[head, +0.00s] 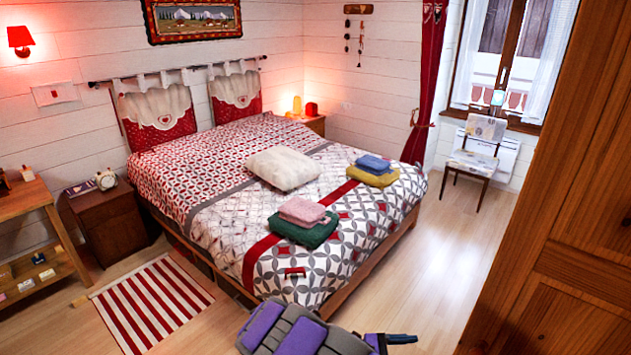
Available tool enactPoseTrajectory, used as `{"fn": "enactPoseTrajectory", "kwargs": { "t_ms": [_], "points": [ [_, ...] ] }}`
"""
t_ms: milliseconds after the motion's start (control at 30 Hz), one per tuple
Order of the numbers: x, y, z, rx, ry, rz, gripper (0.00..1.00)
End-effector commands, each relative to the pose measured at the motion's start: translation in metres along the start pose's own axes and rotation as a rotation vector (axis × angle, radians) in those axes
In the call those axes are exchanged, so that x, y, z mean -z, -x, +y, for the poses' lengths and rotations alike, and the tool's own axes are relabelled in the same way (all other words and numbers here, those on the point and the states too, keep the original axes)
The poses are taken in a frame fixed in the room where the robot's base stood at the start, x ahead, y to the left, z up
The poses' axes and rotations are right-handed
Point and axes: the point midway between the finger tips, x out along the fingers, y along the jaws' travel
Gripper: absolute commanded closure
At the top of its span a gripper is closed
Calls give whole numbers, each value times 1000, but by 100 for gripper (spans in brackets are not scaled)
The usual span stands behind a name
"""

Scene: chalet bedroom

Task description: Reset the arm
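The purple and grey parts at the bottom edge of the head view look like my own body and arm. What appears to be my gripper (402,339) is a small dark blue end at their right, above the pale wooden floor. It is too small and too cut off to show whether its fingers are open or shut. Nothing is visibly held in it. The rest of the arm cannot be made out clearly.
A bed (345,285) stands just beyond me, with a pillow (283,168) and folded towels on it. A wooden wardrobe (570,230) fills the right side. A striped rug (150,305) lies at left. Floor (440,270) between bed and wardrobe is clear, up to a chair (473,163).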

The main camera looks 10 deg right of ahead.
Motion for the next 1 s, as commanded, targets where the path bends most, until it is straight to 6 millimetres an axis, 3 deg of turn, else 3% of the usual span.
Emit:
{"fn": "enactPoseTrajectory", "kwargs": {
  "t_ms": [233, 500, 1000],
  "points": [
    [-50, -19, -9, 143, -125, 15, 31],
    [-108, -34, -38, 359, -304, 79, 31],
    [-175, -22, -109, 735, -586, 295, 31]
  ]
}}
